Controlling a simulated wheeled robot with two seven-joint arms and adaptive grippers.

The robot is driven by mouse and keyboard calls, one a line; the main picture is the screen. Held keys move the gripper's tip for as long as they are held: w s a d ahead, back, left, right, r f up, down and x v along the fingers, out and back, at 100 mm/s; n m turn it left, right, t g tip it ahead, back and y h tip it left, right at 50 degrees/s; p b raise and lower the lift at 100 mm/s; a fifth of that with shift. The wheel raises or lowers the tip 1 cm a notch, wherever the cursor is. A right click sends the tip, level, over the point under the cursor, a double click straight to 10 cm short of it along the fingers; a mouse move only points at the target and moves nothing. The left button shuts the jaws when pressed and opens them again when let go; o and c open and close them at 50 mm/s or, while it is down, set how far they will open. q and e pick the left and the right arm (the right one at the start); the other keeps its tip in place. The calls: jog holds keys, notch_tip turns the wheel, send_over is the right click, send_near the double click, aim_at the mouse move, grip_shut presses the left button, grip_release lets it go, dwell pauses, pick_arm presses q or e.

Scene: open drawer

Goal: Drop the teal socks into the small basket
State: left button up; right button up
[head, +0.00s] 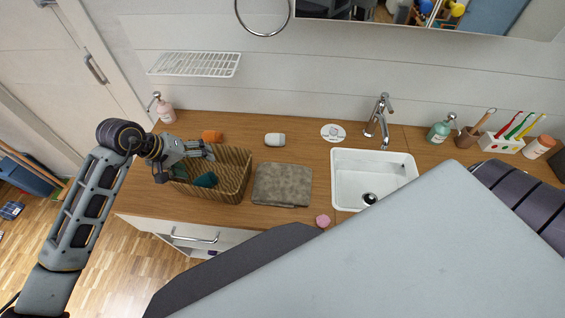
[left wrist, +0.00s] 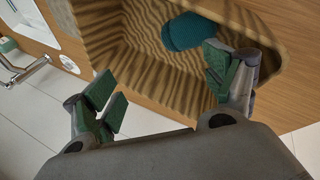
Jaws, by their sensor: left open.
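The teal socks (head: 205,180) lie inside the small basket (head: 233,172), a woven brown box on the counter. In the left wrist view the socks (left wrist: 190,32) rest on the floor of the basket (left wrist: 120,50), near its far side. My left gripper (head: 205,152) is over the left part of the basket. My right gripper is not seen; a large grey arm part of mine covers the lower right of the head view.
A grey-brown folded cloth or pouch (head: 282,185) lies right of the basket, then a white sink (head: 345,180) with a tap (head: 379,120). An orange item (head: 211,135) and a pink soap bottle (head: 165,109) stand behind the basket. A partly open drawer (head: 195,238) is below the counter.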

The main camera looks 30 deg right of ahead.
pick_arm(q)
jog(key=v, duration=1.1)
dwell(0.8)
